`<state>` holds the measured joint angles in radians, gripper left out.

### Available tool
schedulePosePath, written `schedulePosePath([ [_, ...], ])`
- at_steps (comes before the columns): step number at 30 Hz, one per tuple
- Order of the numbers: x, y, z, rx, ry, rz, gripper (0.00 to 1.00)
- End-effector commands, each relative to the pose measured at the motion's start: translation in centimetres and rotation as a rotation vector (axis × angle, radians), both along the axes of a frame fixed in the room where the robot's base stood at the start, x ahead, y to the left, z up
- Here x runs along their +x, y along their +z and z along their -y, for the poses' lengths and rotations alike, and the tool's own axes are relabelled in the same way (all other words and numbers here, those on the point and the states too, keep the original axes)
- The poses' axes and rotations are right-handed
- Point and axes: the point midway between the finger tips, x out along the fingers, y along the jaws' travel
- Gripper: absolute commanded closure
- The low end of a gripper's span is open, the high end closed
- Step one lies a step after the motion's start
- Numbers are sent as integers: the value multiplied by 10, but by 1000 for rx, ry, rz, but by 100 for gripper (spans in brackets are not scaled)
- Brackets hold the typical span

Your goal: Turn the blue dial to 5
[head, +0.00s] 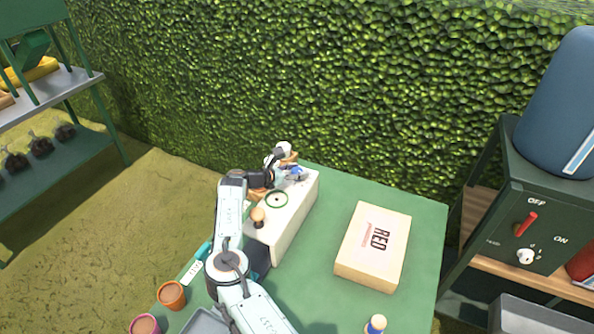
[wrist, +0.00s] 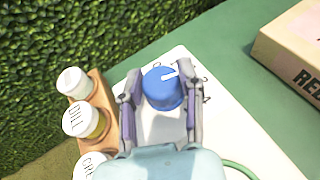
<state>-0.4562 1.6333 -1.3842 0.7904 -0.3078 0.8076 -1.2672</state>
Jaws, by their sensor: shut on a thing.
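The blue dial (wrist: 160,92) sits on the white top of a box-shaped unit (wrist: 222,122), with a white pointer mark that points to the right in the wrist view. Dark markings show on the panel to its right, too small and covered to read. My gripper (wrist: 161,86) has one finger on each side of the dial and is shut on it. In the head view the blue dial (head: 294,170) shows at the far end of the white unit (head: 287,222), partly covered by my gripper (head: 288,165).
Spice jars (wrist: 84,120) stand in a wooden rack (wrist: 105,92) close to the left finger. A RED box (head: 372,245) lies on the green table (head: 330,215). A hedge (head: 330,80) stands behind.

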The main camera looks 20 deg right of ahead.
Motion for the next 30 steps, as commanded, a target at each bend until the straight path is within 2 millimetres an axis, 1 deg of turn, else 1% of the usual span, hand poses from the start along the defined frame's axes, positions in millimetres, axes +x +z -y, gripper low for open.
schedulePosePath([
  [9,1,0,1,2,-71,3,100],
  [25,1,-1,2,2,-85,2,100],
  [26,1,-1,2,2,-85,2,57],
  [27,1,-1,2,2,-85,1,45],
  [28,1,-1,2,1,-86,1,37],
  [30,0,-1,1,0,-86,1,37],
])
